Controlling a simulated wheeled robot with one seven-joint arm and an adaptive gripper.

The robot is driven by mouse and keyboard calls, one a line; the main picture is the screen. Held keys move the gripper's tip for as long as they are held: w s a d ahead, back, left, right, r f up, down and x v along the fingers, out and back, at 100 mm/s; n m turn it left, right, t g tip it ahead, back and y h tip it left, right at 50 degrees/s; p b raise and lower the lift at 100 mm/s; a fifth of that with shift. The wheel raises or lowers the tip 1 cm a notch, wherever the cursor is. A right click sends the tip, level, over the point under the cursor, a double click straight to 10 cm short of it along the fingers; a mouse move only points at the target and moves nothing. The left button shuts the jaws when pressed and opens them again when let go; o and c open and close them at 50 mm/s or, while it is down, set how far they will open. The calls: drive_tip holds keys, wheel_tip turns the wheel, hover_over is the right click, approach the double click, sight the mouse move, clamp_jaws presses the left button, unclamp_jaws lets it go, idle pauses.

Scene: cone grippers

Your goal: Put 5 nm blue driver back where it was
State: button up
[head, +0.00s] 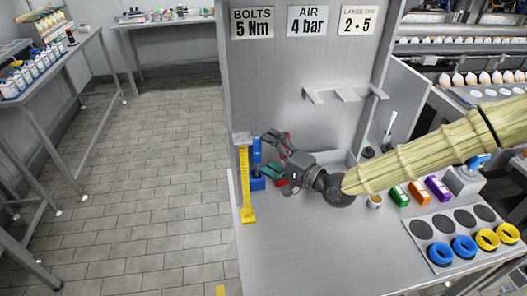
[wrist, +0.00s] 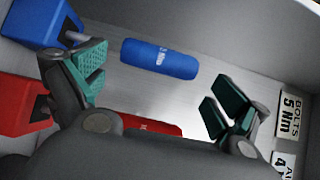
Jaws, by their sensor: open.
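The blue driver (head: 257,150) is upright directly above the blue holder block (head: 257,183) at the back left of the bench. In the wrist view its handle (wrist: 160,58), with white lettering, lies ahead of the finger gap and apart from both fingers. A short metal shaft shows at the blue block (wrist: 40,22), in line with the handle; a finger partly covers that stretch, so how it seats is not fully clear. My gripper (head: 274,155) is open and empty just right of the driver. Its green-padded fingers (wrist: 158,88) are spread wide.
A red block (wrist: 20,100) and a red driver (wrist: 155,127), partly hidden by my gripper, are close beside the blue ones. A yellow upright gauge (head: 246,185) stands at the bench's left edge. The BOLTS 5 Nm sign (head: 252,23) is above.

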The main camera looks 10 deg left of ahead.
drive_tip(key=b+v, duration=0.2)
drive_tip(key=v, duration=0.8)
drive_tip(key=shift+d, duration=0.25)
drive_tip(key=shift+s, duration=0.1)
